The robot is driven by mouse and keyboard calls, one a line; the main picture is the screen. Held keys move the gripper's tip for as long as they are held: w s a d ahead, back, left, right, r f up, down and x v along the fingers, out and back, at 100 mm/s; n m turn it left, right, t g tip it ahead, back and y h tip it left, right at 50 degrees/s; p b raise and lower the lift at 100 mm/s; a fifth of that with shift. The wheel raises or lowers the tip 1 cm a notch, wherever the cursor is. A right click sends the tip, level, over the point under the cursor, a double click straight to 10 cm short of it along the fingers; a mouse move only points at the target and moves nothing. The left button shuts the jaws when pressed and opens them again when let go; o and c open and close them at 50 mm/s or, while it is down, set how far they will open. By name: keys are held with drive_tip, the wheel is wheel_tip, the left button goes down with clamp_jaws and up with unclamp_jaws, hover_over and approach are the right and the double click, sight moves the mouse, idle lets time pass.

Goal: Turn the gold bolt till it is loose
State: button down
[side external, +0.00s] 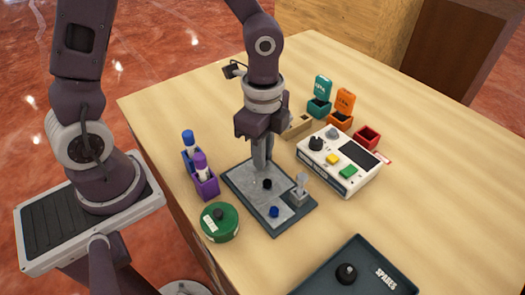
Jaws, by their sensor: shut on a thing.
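My gripper (260,170) points straight down over the back part of a grey metal plate (243,183) on a dark base. Its fingers are shut at the plate's surface. The gold bolt itself is hidden; no gold shows elsewhere on the plate, so the thing between the fingers appears to be that bolt. I cannot tell how far it is turned. A black knob-like part (267,184) and a blue one (274,211) stand on the plate in front of my gripper.
A grey upright fitting (300,187) stands at the plate's right. Purple and blue holders (206,184) and a green round container (220,222) are at left. A white control box (340,163) is at right, with teal, orange and red bins behind. A dark SPARES tray (318,284) lies in front.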

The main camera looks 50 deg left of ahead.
drive_tip(key=n, duration=0.6)
drive_tip(key=shift+w, duration=0.15)
drive_tip(key=n, duration=0.7)
drive_tip(key=shift+a, duration=0.15)
idle(0.4)
drive_tip(key=c, duration=1.4)
unclamp_jaws()
wheel_tip(320, 180, up, 7)
drive_tip(key=shift+r, duration=0.1)
